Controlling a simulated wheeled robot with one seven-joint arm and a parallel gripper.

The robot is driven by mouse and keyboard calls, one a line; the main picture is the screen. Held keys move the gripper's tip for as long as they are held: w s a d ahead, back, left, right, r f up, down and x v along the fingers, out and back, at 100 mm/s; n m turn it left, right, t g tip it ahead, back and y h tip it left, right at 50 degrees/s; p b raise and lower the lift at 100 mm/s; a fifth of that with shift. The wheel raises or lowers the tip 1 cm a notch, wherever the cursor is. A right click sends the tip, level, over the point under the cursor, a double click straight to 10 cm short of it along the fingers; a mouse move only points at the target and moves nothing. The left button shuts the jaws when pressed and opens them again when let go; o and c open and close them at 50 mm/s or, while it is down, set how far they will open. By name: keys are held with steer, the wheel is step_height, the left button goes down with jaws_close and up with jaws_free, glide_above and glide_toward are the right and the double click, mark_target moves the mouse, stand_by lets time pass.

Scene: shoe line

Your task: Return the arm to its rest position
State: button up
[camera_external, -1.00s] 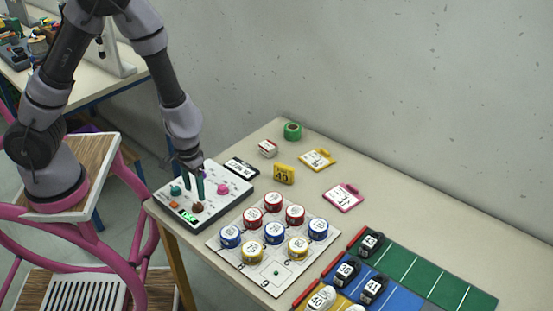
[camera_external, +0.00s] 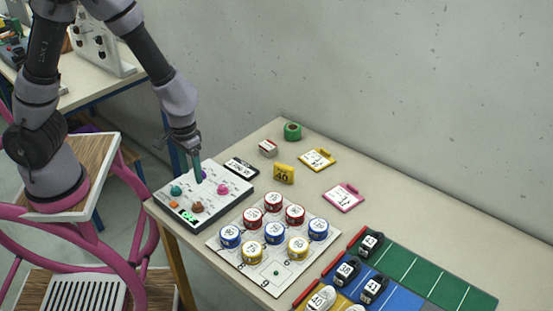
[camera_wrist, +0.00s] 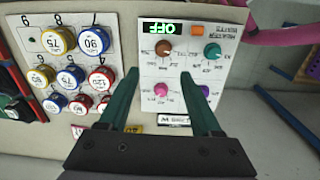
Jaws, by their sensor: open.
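My gripper (camera_external: 184,165) is open and empty, above the left end of the table. Its two green fingers point down over the white control panel (camera_external: 228,196), apart from it as far as I can tell. In the wrist view the fingers (camera_wrist: 158,88) stand wide apart in front of the panel (camera_wrist: 180,70). The panel has a brown knob (camera_wrist: 163,48), a teal knob (camera_wrist: 212,51), a pink knob (camera_wrist: 161,90) and a purple knob partly behind a finger. Its green display (camera_wrist: 164,28) reads OFF. My arm is bent, rising from its base at the left.
A board with red, blue and yellow numbered cans (camera_external: 274,233) lies right of the panel. Beyond are a yellow 40 tag (camera_external: 284,174), a pink clipboard (camera_external: 343,197) and green tape (camera_external: 292,131). Shoes stand on coloured mats (camera_external: 430,274) at the right. Open air surrounds the arm above the table.

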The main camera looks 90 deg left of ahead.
steer(key=s+d+r+m+t, duration=0.15)
steer(key=r+m, duration=0.25)
steer(key=r, duration=0.6)
steer(key=s+d+r+m+t, duration=0.1)
steer(key=d+r+m+t, duration=0.15)
steer(key=r, duration=0.65)
steer(key=s+a+r+m+t+y, duration=0.1)
steer(key=s+r+m+t+y, duration=0.1)
steer(key=s+r+m, duration=0.4)
steer(key=s+r, duration=0.4)
steer(key=r, duration=0.2)
steer(key=shift+a+r+t, duration=0.4)
steer(key=shift+w, duration=0.1)
stand_by(0.3)
